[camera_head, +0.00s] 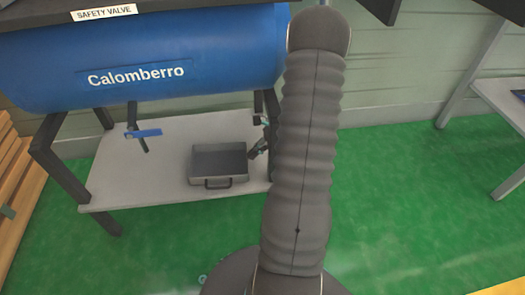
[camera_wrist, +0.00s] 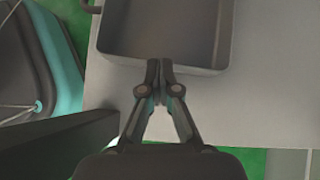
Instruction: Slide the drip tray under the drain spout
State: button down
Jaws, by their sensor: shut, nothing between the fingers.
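The grey drip tray (camera_head: 200,180) sits on the light shelf under the blue tank, with its handle facing the front. It also fills the top of the wrist view (camera_wrist: 195,68). A blue lever (camera_head: 148,133) with a dark spout-like part (camera_head: 142,145) hangs below the tank, left of the tray and apart from it. My gripper (camera_head: 257,150) is low at the tray's right side. In the wrist view my gripper (camera_wrist: 160,70) is shut and empty, its fingertips at the tray's outer wall. I cannot tell if they touch it.
The blue tank (camera_head: 190,50) hangs over the light shelf (camera_head: 130,185). Black stand legs (camera_head: 62,165) flank the shelf, and my arm hides part of its right side. Shelf left of the tray is clear. Wooden planks (camera_head: 12,180) stand at far left; a bench (camera_head: 500,100) is right.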

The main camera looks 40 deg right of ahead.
aim_at(243, 166)
jog(key=a, duration=0.1)
jog(key=w+a, duration=0.1)
jog(key=a, duration=0.2)
jog(key=shift+w, duration=0.4)
